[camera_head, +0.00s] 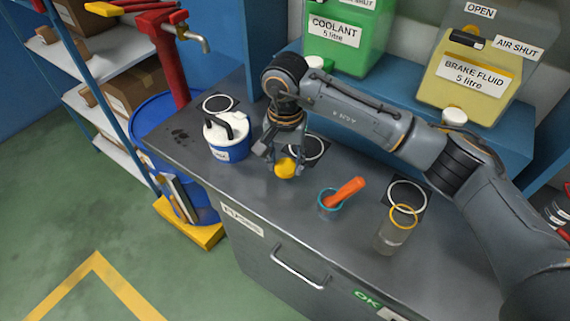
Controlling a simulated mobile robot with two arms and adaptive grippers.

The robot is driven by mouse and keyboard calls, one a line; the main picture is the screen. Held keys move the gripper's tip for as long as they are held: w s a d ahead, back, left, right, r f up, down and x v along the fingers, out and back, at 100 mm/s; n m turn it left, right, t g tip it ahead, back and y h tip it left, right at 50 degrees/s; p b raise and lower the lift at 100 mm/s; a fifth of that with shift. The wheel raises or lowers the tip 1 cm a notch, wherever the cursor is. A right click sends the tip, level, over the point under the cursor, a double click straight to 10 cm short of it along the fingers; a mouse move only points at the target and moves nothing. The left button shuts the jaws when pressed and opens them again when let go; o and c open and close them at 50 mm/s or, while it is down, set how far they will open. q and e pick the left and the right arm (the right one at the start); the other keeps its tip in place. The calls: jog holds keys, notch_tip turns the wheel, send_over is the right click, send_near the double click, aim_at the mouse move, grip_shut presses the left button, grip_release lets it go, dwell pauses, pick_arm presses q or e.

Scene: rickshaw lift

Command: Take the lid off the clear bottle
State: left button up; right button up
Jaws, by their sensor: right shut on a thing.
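The clear bottle (391,238) stands upright on the grey bench top at the right front. Its yellow-rimmed mouth looks open, with no lid on it. My right gripper (284,160) is shut on a yellow round lid (286,170). It holds the lid left of the bottle and apart from it, over the middle of the bench. Whether the lid touches the bench top is hard to tell. My left gripper is not in view.
A clear, blue-rimmed cup (330,206) holding an orange-handled tool (346,191) stands between gripper and bottle. A blue-and-white canister (224,141) is to the left. Green coolant (340,51) and yellow brake fluid (464,88) containers sit behind. White rings mark the bench.

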aim_at(285, 163)
jog(key=shift+w+f, duration=0.25)
notch_tip(285, 163, down, 3)
jog(key=shift+w+p, duration=0.15)
jog(key=shift+p, duration=0.8)
jog(key=shift+f, duration=0.2)
jog(key=shift+f, duration=0.1)
jog(key=shift+f+b, duration=0.15)
jog(key=shift+b, duration=0.15)
jog(key=o, duration=1.3)
